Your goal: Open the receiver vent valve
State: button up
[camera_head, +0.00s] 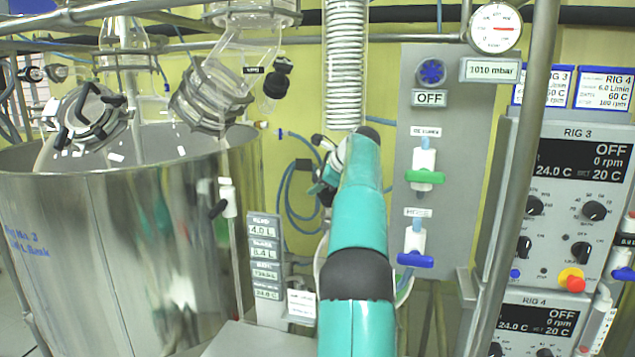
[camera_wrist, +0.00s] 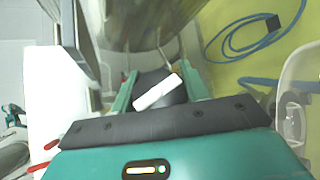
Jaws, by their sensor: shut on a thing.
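My gripper (camera_wrist: 158,90) shows in the wrist view with its two teal fingers on either side of a black round knob (camera_wrist: 150,84) with a white bar (camera_wrist: 158,92) across it. It is shut on this knob, which fits a valve handle; no label on it is legible. The white bar lies slanted, its right end higher. In the head view my teal arm rises at the middle, and its end (camera_head: 326,172) is beside the hanging ribbed hose, partly hidden by the arm. The valve body is not clear there. A clear glass vessel (camera_head: 405,287) shows partly behind the arm.
A large steel tank (camera_head: 120,240) stands left, with a black-levered white valve (camera_head: 228,198) at its side. A grey panel (camera_head: 455,200) right of the arm carries green-handled (camera_head: 425,177) and blue-handled (camera_head: 415,260) valves. A ribbed hose (camera_head: 346,65) hangs above. Curved glass (camera_wrist: 294,110) is close right in the wrist view.

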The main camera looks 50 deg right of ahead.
dwell(0.6)
jog(key=o, duration=1)
jog(key=shift+w+f, duration=0.1)
